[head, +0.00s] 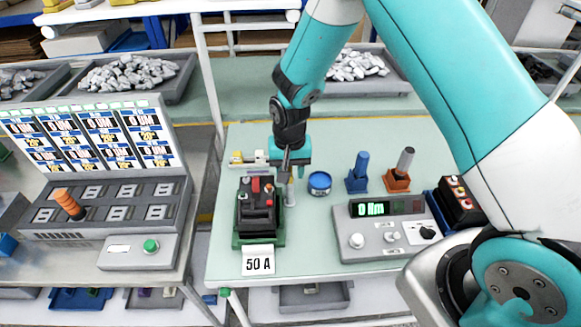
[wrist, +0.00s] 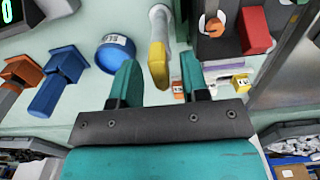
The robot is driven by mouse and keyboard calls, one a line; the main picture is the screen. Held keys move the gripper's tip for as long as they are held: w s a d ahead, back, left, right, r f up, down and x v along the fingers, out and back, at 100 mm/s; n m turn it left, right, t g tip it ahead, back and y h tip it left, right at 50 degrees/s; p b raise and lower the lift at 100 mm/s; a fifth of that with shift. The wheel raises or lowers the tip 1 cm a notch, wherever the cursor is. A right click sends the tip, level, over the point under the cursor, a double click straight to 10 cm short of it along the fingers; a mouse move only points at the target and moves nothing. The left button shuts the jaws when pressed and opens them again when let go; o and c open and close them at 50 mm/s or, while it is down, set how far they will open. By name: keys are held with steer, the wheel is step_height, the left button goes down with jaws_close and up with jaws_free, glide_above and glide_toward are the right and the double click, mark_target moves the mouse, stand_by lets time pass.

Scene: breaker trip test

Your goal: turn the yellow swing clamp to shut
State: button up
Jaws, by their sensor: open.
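The yellow swing clamp (wrist: 158,64) shows in the wrist view as a yellow end on a pale grey bar beside the breaker. My gripper (wrist: 158,80) is open, with one teal finger on each side of the yellow end in the picture. I cannot tell whether either finger touches it. In the head view my gripper (head: 290,170) is just right of the black breaker (head: 257,212), over its back right corner, and hides much of the clamp. The breaker sits in a green fixture (head: 258,241) with a "50 A" tag (head: 258,262) in front.
A blue round container (head: 319,183), a blue holder (head: 357,180) and an orange holder (head: 397,180) stand to the right. A grey meter box (head: 385,238) reading "0 Nm" is in front of them. Small yellow-and-white pieces (head: 247,157) lie behind the breaker.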

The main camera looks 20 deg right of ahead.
steer(key=shift+f, duration=0.25)
jaws_close()
